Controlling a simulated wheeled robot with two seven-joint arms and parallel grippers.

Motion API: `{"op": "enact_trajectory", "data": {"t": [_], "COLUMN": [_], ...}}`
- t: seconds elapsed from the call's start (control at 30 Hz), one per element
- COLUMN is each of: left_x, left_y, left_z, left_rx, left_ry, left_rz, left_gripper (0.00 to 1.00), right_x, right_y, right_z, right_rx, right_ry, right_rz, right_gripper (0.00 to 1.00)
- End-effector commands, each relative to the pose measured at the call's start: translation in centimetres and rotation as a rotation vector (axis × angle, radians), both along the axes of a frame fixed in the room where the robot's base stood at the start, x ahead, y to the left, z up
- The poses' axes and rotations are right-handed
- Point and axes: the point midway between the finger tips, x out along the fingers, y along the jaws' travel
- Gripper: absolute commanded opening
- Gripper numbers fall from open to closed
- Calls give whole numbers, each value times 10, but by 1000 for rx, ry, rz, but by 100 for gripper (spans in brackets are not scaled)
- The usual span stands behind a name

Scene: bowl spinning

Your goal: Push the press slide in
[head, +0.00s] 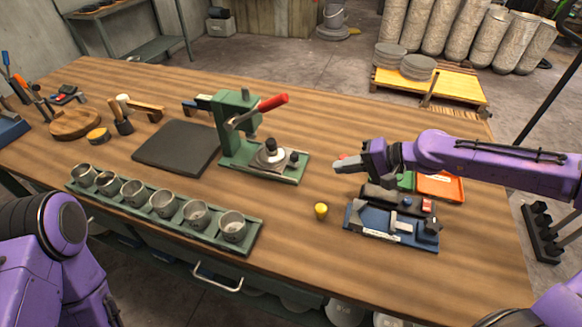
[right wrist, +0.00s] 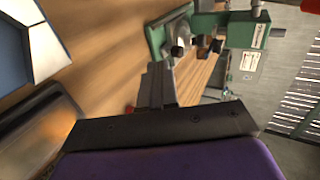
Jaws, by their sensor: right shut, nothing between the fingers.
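The green press (head: 232,128) with a red lever stands near the middle of the bench; it also shows in the right wrist view (right wrist: 228,30). Its slide (head: 288,168) lies on the green base and reaches out to the right, with a dark knob (head: 293,157) near its outer end. My left gripper is out of view.
A tray of several metal cups (head: 253,238) lies along the front. A yellow-topped piece (head: 321,211) and a blue fixture (head: 370,226) stand in front of my right gripper. A red-orange tray (head: 440,188) is under my right forearm. A dark mat (head: 178,148) lies left of the press.

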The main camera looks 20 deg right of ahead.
Motion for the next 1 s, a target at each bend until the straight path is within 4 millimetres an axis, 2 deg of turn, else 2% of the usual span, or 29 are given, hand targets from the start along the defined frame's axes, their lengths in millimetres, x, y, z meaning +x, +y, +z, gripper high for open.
{"op": "enact_trajectory", "data": {"t": [0.27, 0.7, 0.8, 1.0], "left_x": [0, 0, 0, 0], "left_y": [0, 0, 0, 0], "left_z": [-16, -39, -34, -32], "left_rx": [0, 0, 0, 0], "left_ry": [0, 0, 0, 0], "left_rz": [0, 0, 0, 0], "left_gripper": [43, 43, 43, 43], "right_x": [9, 49, 59, 70], "right_y": [14, 75, 89, 104], "right_z": [-18, -58, -53, -52], "right_rx": [-4, -1, -1, -1], "right_ry": [5, 6, 2, 1], "right_rz": [0, 2, 3, 1], "right_gripper": [0, 0, 0, 0]}}
